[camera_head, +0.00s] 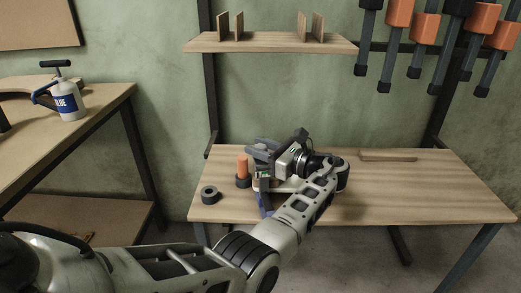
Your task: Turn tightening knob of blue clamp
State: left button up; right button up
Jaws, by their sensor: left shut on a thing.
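The blue clamp (264,203) shows only as a small blue part at the front edge of the middle workbench, below my left gripper. Its upper part and its tightening knob are hidden behind my gripper. Pale curved boards (288,186) show partly under my wrist, beside the clamp. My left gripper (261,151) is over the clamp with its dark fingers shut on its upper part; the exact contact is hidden. My right gripper is not in view.
The workbench (430,185) is clear on its right, with a thin wooden piece (388,156) at the back. Orange-and-grey clamps (399,13) hang above right. A blue-labelled bottle (68,103) stands on the left table.

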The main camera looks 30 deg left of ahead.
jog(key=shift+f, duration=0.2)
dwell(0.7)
pick_arm(q)
jog(key=o, duration=1)
jog(key=shift+c, duration=0.2)
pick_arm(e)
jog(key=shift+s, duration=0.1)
pick_arm(q)
jog(key=d+b, duration=0.3)
jog(key=d, duration=1.3)
jog(key=shift+b, duration=0.35)
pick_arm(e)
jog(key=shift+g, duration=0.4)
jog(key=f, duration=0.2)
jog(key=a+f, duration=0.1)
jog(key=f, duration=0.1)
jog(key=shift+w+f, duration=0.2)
pick_arm(q)
jog(key=shift+r, duration=0.1)
